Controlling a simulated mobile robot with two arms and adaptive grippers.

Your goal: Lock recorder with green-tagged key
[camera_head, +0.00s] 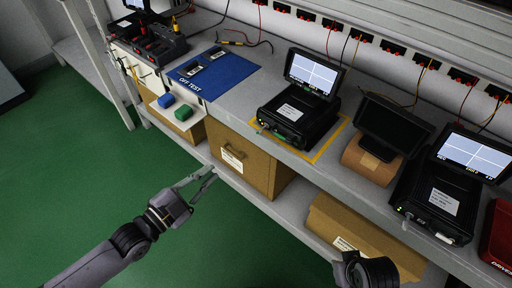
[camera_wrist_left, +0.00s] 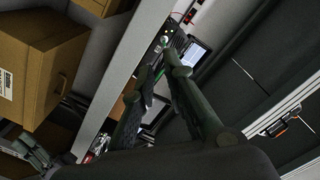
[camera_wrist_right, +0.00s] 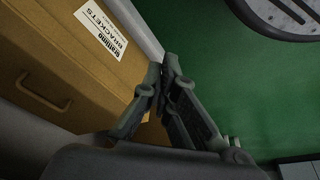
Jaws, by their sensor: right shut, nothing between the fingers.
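A black recorder (camera_head: 300,112) with a lit, tilted screen stands on the bench inside a yellow outline. A small green piece, apparently the green key tag (camera_head: 279,136), shows low on its front; whether the key sits in a lock is too small to tell. My left gripper (camera_head: 213,173) is empty and slightly open, in front of the bench and left of the recorder. Its fingers show in the left wrist view (camera_wrist_left: 160,62), with the recorder's lit screen beyond. My right gripper (camera_wrist_right: 162,65) is shut and empty, near a cardboard box; its fingers are outside the head view.
A second lit recorder (camera_head: 440,190) and a dark-screened device (camera_head: 390,128) stand further right. A blue OFF TEST mat (camera_head: 232,78) lies left. The green floor is clear.

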